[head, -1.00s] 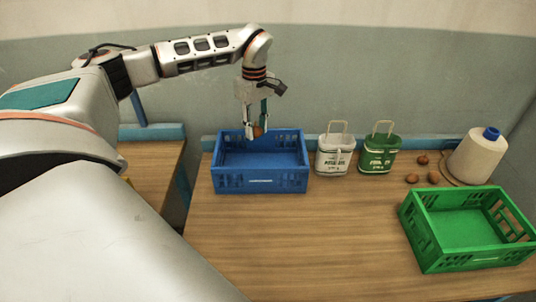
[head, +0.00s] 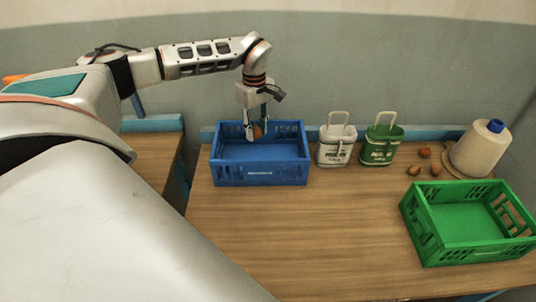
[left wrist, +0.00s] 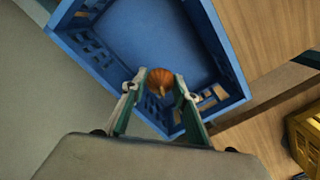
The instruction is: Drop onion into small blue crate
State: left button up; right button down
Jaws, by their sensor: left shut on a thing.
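The blue crate (head: 260,179) stands at the back left of the table, and in the left wrist view it (left wrist: 215,25) lies beneath my gripper. My left gripper (head: 256,133) points down over the crate's back part. It is shut on the orange-brown onion (head: 258,130). In the left wrist view the onion (left wrist: 160,79) sits between the fingertips (left wrist: 160,88), above the crate's floor near one slotted wall. I cannot tell whether it is below the rim. My right gripper is not in view.
Several brown onions (head: 414,170) lie near a thread cone (head: 478,150). A green crate (head: 470,252) is at the right. The middle table is clear.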

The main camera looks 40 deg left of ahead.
pick_arm(q)
jog(key=shift+f, duration=0.1)
jog(key=o, duration=1)
jog(key=shift+o, duration=0.2)
notch_tip(320, 180, up, 12)
dwell(0.3)
